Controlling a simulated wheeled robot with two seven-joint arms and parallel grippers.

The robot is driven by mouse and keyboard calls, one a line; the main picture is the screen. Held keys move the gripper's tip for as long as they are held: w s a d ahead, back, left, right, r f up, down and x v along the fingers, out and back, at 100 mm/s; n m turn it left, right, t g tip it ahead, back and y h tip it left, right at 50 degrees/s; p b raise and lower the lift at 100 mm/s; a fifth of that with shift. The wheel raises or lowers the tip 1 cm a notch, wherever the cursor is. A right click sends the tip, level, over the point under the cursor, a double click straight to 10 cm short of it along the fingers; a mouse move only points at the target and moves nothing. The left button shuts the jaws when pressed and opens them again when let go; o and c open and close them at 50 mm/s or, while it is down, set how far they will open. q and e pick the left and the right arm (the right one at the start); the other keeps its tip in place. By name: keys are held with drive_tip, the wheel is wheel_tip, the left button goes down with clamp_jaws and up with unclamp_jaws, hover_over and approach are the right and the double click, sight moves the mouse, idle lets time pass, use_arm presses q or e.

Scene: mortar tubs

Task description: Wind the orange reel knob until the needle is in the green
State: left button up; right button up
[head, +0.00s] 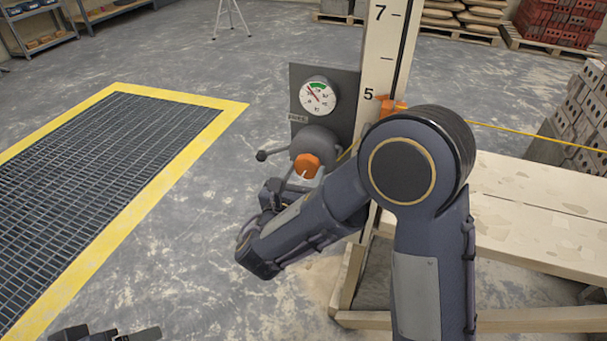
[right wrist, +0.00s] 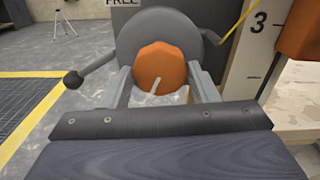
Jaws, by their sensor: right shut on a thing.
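The orange reel knob (head: 305,165) sits on the front of a grey reel drum (head: 318,141); it also shows in the right wrist view (right wrist: 160,66), with a pale mark pointing down and slightly left. My right gripper (right wrist: 161,83) is shut on the knob, one finger at each side. The round white gauge (head: 318,96) is on a dark panel above the reel. Its red needle points up and left, beside the green band at the top, seemingly short of it. Dark parts of my left gripper (head: 108,334) show at the bottom left; its jaw opening is unclear.
A lever with a dark ball end (head: 262,155) sticks out left of the reel. A numbered post (head: 381,60) with an orange clamp (head: 390,105) stands right behind it. A yellow line (head: 530,137) runs right above a pale bench (head: 540,205). The floor to the left has a yellow-edged grate (head: 228,108).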

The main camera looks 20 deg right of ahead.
drive_tip(key=shift+f+m+b, duration=0.2)
drive_tip(key=shift+m+b, duration=0.7)
drive_tip(key=m+b, duration=0.6)
drive_tip(key=shift+f, duration=0.1)
drive_tip(key=shift+m+b, duration=1.1)
drive_tip(key=shift+b, duration=0.15)
drive_tip(key=shift+r+m+b, duration=0.2)
drive_tip(key=shift+m+b, duration=0.6)
drive_tip(key=o, duration=1)
drive_tip(key=shift+r, duration=0.1)
